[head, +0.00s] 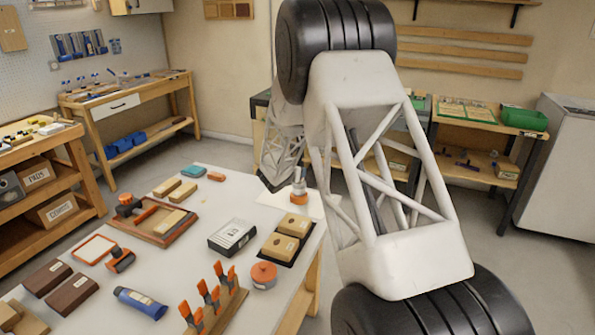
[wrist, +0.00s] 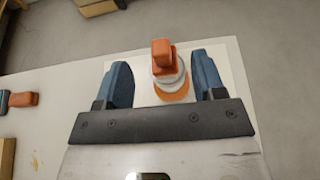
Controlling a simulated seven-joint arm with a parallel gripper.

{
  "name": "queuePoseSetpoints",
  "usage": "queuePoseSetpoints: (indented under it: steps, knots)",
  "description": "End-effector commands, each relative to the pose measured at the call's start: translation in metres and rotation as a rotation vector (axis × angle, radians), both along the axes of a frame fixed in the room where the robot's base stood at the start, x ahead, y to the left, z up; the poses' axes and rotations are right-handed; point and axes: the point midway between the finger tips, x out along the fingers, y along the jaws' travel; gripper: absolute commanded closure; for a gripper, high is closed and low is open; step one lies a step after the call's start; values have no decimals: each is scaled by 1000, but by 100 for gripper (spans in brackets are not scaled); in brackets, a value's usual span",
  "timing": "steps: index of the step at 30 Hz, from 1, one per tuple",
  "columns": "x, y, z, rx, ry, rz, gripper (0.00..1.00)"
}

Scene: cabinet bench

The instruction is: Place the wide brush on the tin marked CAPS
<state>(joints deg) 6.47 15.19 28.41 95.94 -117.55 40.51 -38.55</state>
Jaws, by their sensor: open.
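My gripper (wrist: 163,78) is open in the wrist view, with its two blue fingers apart. Between them in the picture is an upright object (wrist: 163,58) with an orange top, a pale round middle and an orange base. I cannot tell whether the fingers are level with it, or whether it is the wide brush. In the head view it stands on a white sheet (head: 270,199) at the table's far end. A round orange-topped tin (head: 264,277) stands near the table's right edge; its label is too small to read. I cannot pick out the CAPS mark.
A grey labelled box (head: 232,237) and tan blocks on a dark mat (head: 270,262) stand nearer. A wooden tray (head: 150,229) with blocks, a blue tube (head: 140,303) and a rack of orange clamps (head: 213,312) crowd the table (head: 200,265). An orange piece (wrist: 22,99) lies left of the sheet.

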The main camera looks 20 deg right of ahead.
Motion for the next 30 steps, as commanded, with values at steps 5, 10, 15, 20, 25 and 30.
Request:
queuePoseSetpoints:
  steps: [5, 10, 15, 20, 25, 30]
  knots:
    - [-15, 15, 10, 0, -2, 1, 37]
    - [-26, 26, 16, 1, -1, 1, 37]
    - [-32, 32, 20, 0, -1, 0, 37]
    - [-34, 34, 20, -1, -1, 0, 37]
    - [-34, 34, 20, 0, 0, 0, 37]
    - [-34, 34, 20, 0, 0, 0, 37]
